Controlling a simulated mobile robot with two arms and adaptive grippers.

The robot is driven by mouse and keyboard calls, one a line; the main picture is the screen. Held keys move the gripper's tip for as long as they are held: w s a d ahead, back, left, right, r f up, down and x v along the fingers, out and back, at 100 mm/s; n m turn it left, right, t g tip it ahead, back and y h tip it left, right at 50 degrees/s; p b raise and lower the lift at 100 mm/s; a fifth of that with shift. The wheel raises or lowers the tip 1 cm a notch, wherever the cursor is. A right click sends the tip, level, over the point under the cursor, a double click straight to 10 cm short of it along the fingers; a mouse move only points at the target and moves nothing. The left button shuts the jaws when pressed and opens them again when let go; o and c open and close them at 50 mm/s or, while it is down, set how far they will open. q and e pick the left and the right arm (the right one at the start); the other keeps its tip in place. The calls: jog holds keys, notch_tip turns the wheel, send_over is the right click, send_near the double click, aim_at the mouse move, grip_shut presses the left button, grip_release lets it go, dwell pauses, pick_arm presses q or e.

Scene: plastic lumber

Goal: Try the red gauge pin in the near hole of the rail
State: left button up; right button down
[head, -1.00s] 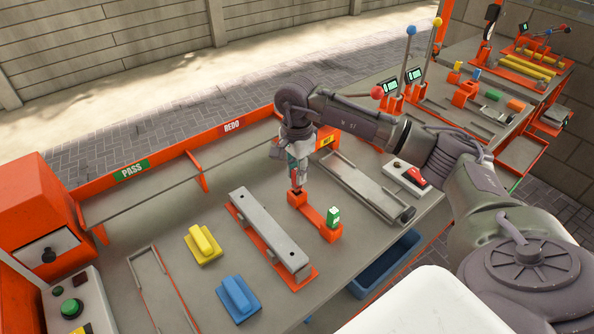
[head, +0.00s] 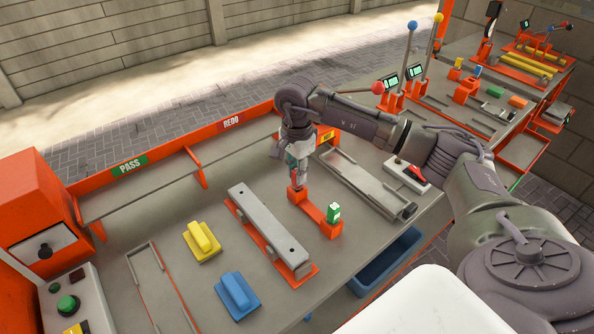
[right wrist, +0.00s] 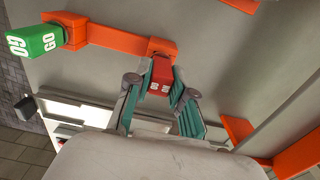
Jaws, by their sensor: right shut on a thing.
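My right gripper (head: 298,172) is shut on the red gauge pin (right wrist: 160,78), with its fingers on both sides of the pin's head in the right wrist view (right wrist: 157,97). The pin is upright at the far block of an orange stand (head: 313,211); I cannot tell whether its lower end is still seated there. A green GO pin (head: 334,212) stands in the stand's near block. The grey rail (head: 262,222) lies left of the stand on an orange base. The near hole (head: 291,250) shows as a dark spot on its top. My left gripper is out of view.
Yellow (head: 202,240) and blue (head: 238,295) handled blocks lie left of the rail. A grey slide fixture (head: 365,182) lies right of the stand. A blue bin (head: 385,262) hangs below the bench's front edge. Clear bench lies between rail and stand.

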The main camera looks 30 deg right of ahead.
jog(key=shift+f+b, duration=0.3)
jog(key=shift+f, duration=0.15)
dwell(1.2)
jog(key=c, duration=0.9)
grip_release()
jog(key=shift+c, duration=0.2)
jog(key=shift+r, duration=0.1)
notch_tip(320, 180, up, 12)
jog(key=shift+s, duration=0.1)
